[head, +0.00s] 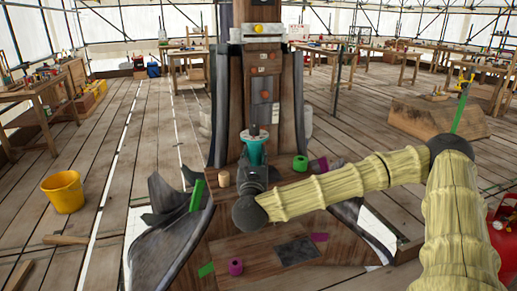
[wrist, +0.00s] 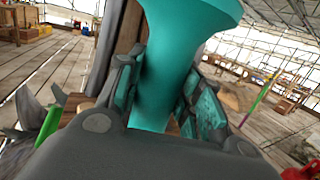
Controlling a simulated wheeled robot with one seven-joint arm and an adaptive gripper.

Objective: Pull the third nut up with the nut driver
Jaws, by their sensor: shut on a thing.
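My gripper (head: 254,172) is shut on the teal nut driver (head: 253,150) in front of the tall wooden post (head: 262,95). The driver stands roughly upright, with a wider top end and a dark tip above it. In the wrist view the driver (wrist: 175,70) rises between both finger pads (wrist: 165,100) and flares at its upper end. Small reddish fittings (head: 265,94) show on the post's face above the driver. I cannot tell which fitting, if any, is the third nut, nor whether the driver touches one.
A yellow bucket (head: 63,191) stands at left. The plank floor between is mostly open.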

